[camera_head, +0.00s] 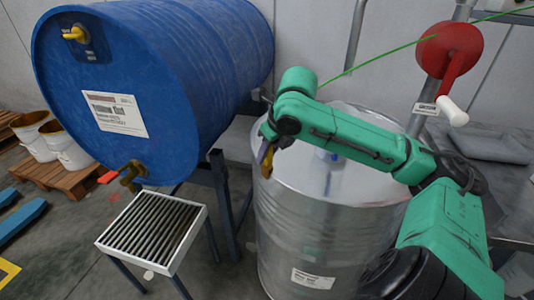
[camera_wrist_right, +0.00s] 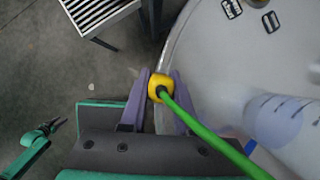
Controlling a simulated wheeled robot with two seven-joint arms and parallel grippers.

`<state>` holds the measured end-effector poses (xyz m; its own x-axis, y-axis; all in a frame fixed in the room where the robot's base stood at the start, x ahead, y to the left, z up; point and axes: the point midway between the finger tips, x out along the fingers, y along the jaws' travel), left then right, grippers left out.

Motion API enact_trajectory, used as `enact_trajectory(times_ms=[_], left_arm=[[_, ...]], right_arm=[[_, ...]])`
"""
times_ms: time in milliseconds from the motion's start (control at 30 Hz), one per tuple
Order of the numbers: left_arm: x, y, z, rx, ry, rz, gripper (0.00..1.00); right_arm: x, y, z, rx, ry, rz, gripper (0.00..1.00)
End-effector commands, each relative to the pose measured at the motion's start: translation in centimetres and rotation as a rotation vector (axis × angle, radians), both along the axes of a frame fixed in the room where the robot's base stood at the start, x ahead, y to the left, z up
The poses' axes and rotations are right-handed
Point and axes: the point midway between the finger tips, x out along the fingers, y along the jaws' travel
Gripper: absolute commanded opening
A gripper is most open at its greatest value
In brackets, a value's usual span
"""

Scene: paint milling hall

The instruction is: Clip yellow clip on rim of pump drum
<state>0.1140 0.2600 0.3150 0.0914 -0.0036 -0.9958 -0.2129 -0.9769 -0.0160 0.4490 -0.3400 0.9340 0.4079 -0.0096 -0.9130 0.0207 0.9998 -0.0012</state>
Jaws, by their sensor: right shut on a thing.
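In the head view the clip (camera_head: 266,164) is a small yellow piece at the rim. The clip lines up with the rim edge; I cannot tell whether it touches or grips it. My left gripper is not in the head view.
A green cable (camera_wrist_right: 205,130) runs from the clip. A big blue drum (camera_head: 170,90) lies on a stand at the left, above a slatted grate table (camera_head: 155,232). A red crank wheel (camera_head: 450,50) with white handle is at upper right. White buckets (camera_head: 70,150) stand on a pallet.

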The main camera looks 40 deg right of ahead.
Motion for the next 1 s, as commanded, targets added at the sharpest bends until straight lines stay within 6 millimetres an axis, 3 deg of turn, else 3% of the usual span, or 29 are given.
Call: enact_trajectory(times_ms=[33, 100, 133, 400, 533, 733, 900, 1000], left_arm=[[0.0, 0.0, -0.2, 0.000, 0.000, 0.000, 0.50], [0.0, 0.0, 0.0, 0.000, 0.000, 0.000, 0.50], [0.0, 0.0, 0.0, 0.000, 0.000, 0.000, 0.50], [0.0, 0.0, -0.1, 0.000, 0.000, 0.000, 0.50], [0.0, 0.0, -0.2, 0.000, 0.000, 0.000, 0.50], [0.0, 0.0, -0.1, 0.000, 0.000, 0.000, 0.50], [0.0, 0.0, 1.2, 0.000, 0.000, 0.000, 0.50], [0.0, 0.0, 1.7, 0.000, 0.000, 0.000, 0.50]], right_arm=[[0.0, 0.0, -0.2, 0.000, 0.001, 0.000, 0.33], [0.0, 0.0, -0.1, 0.000, 0.002, 0.000, 0.60], [0.0, 0.0, -0.1, 0.000, 0.002, 0.000, 0.65], [0.0, 0.0, -0.1, 0.001, 0.003, 0.000, 0.65], [-0.3, 0.0, 0.8, 0.000, -0.001, -0.001, 0.65], [-2.4, 0.0, 5.7, -0.001, -0.005, 0.000, 0.65], [-4.5, 0.1, 10.5, -0.002, -0.003, -0.001, 0.65], [-5.3, 0.1, 12.3, -0.001, -0.001, 0.000, 0.65]])
